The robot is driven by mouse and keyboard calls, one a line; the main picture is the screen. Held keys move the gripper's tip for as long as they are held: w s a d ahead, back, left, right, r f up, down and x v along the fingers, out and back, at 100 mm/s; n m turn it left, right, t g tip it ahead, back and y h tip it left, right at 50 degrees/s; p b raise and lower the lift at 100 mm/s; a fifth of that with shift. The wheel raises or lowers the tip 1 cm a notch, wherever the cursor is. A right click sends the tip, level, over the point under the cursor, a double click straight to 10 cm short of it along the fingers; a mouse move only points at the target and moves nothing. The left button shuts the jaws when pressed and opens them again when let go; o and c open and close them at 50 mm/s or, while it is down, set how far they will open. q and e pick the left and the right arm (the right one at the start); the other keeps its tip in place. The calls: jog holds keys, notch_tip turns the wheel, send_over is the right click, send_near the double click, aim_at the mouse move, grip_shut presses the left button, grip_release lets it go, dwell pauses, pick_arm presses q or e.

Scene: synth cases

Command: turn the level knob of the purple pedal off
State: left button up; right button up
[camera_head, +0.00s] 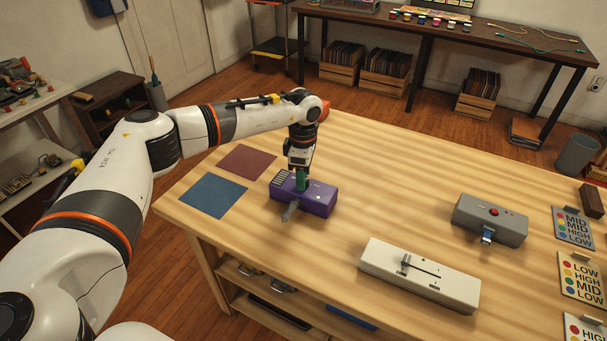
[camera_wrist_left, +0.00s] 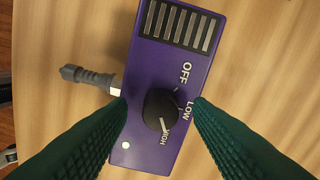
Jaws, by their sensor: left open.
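The purple pedal (camera_head: 316,201) lies on the wooden table, and it fills the middle of the left wrist view (camera_wrist_left: 146,63). Its black round level knob (camera_wrist_left: 159,109) has a white pointer line aimed toward HIGH. The labels OFF, LOW and HIGH are printed beside the knob. My left gripper (camera_head: 302,182) is above the pedal, pointing down. In the left wrist view its green fingers (camera_wrist_left: 160,103) are open, one on each side of the knob, with gaps visible. I cannot tell whether the fingertips are level with the knob. My right gripper is not in view.
A grey plug (camera_wrist_left: 88,77) sticks out of the pedal's side. A red mat (camera_head: 247,161) and a blue mat (camera_head: 212,195) lie left of it. A white slider box (camera_head: 419,276), a grey box with a red button (camera_head: 490,219) and label cards (camera_head: 573,227) stand right.

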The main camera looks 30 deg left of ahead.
pick_arm(q)
jog(key=shift+f, duration=0.35)
jog(key=shift+c, duration=0.5)
jog(key=c, duration=0.9)
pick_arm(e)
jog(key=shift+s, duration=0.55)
